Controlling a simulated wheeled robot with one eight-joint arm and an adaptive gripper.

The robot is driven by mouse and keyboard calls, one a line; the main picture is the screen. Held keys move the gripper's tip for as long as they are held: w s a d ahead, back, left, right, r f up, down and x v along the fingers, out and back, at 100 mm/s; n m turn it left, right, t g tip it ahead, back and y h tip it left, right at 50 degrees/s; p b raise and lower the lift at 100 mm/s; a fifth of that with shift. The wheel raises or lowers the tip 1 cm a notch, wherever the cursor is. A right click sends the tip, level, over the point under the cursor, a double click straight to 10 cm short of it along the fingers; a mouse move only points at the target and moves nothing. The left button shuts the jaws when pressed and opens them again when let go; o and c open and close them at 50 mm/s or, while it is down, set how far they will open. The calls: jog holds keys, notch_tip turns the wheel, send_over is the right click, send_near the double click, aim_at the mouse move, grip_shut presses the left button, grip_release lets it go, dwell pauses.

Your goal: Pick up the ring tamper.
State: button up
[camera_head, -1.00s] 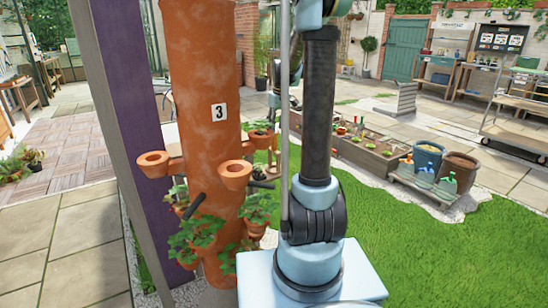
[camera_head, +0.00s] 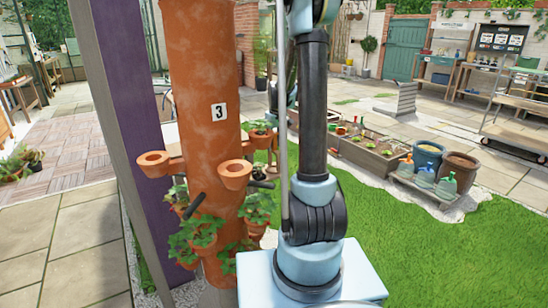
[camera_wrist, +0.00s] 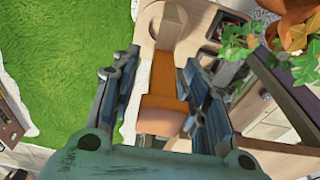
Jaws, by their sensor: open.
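In the wrist view, an orange-brown handle-like piece (camera_wrist: 163,75) with a paler, rounded terracotta-coloured end shows between my fingers; it looks like the ring tamper, but its ring is not clearly visible. My gripper (camera_wrist: 158,66) is open, with one dark finger on either side of this piece. Gaps show beside the piece, and I cannot tell its exact depth between the fingers. In the head view my arm stands in front, and neither my gripper nor the tamper can be made out there.
A beige surface with a rounded edge (camera_wrist: 205,18) lies beyond the fingers. Leaves and an orange pot (camera_wrist: 294,30) are close at the upper right. In the head view, a terracotta tower (camera_head: 203,90) with planted side cups stands left of my arm. Grass (camera_head: 425,245) is open at right.

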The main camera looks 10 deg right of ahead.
grip_shut()
